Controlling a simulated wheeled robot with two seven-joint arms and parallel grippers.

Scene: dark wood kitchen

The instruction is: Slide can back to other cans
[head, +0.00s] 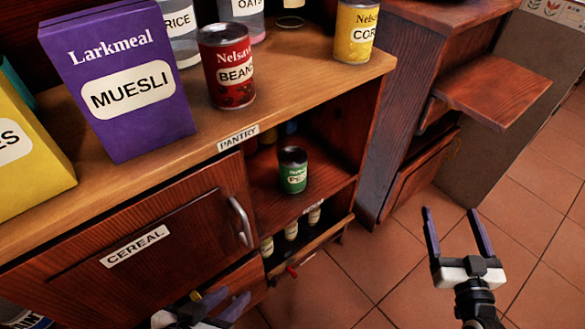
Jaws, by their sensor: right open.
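A green can (293,170) stands upright on the open pantry shelf (275,205), towards its front. Behind it, in the shadow at the back of the shelf, are partly hidden items (268,137) that may be other cans. A red beans can (228,67) and a yellow corn can (356,31) stand on the counter above. My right gripper (456,216) is open and empty, over the floor to the right of the cabinet. My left gripper (232,298) is low in front of the cabinet, cut off by the bottom edge; its jaw gap is unclear.
A purple muesli box (118,80) and a yellow box (30,160) stand on the counter (205,140). The cereal door (140,230) with its metal handle is left of the shelf. Small jars (291,229) sit below. The tiled floor at right is clear.

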